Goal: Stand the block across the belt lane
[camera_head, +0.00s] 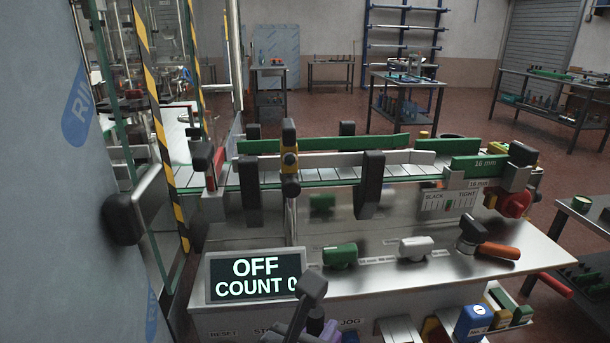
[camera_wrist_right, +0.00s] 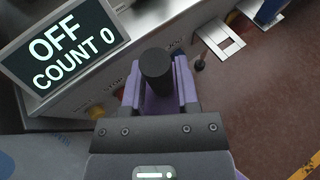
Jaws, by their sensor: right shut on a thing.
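My right gripper (camera_wrist_right: 160,90) has purple fingers shut on a black post (camera_wrist_right: 155,66) with a rounded top. In the head view the gripper (camera_head: 318,326) is at the bottom edge, right of the OFF display and in front of the bench. A dark upright piece (camera_head: 311,284) with a wider head rises there; I cannot tell whether it is the block. The belt lane (camera_head: 330,173) of pale plates runs across behind the bench top, well beyond the gripper. Dark posts and clamps partly hide it. My left gripper is not in view.
The display (camera_head: 255,278) reads OFF, COUNT 0. A green piece (camera_head: 340,256), a white piece (camera_head: 415,248) and an orange-handled tool (camera_head: 497,250) lie on the bench top. Green rails (camera_head: 345,142) line the lane. A striped post (camera_head: 157,130) and glass stand at left.

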